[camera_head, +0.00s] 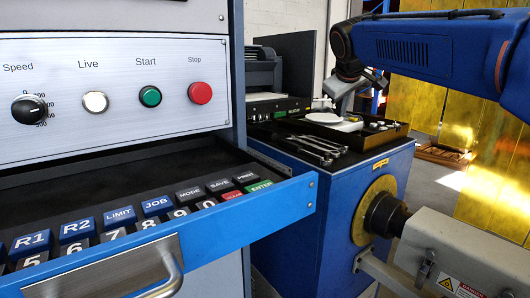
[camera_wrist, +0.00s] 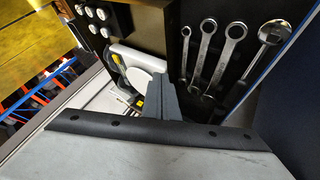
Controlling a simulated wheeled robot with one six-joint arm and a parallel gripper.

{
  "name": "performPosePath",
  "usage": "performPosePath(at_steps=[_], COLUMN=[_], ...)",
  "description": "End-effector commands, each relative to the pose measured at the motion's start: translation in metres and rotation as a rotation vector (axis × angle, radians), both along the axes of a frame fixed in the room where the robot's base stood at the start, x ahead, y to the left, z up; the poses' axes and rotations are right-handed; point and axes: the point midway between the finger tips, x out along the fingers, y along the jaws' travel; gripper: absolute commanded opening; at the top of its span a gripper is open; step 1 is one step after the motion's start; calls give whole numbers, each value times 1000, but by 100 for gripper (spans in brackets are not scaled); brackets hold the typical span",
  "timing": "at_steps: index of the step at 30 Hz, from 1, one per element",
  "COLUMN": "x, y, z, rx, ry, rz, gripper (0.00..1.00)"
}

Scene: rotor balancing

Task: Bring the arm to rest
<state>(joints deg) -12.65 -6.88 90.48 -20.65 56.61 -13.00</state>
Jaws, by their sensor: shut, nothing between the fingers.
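My arm (camera_head: 415,48) reaches in from the right in the head view. My gripper (camera_head: 338,88) hangs over the blue cabinet top, above a dark tray (camera_head: 375,140). In the wrist view my gripper (camera_wrist: 163,84) shows as dark grey fingers, shut and empty. Beyond them is a white object (camera_wrist: 140,57), partly hidden by the fingers. I cannot tell from these views how high the fingertips are above it.
Several wrenches (camera_wrist: 225,55) lie on the cabinet top; they also show in the head view (camera_head: 315,148). An open blue drawer (camera_head: 240,219) with keys stands at the left, below the control panel (camera_head: 120,85). A machine spindle (camera_head: 385,215) is at the lower right.

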Motion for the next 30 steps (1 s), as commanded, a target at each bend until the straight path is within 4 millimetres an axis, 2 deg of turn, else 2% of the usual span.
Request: performPosePath(at_steps=[8, 14, 23, 30], x=[-43, -94, -213, -307], y=[-16, -32, -56, -65], z=[-26, -60, -151, -237], rx=[46, 101, 233, 341], ry=[33, 72, 159, 227], rz=[-37, -83, -199, -303], gripper=[0, 0, 0, 0])
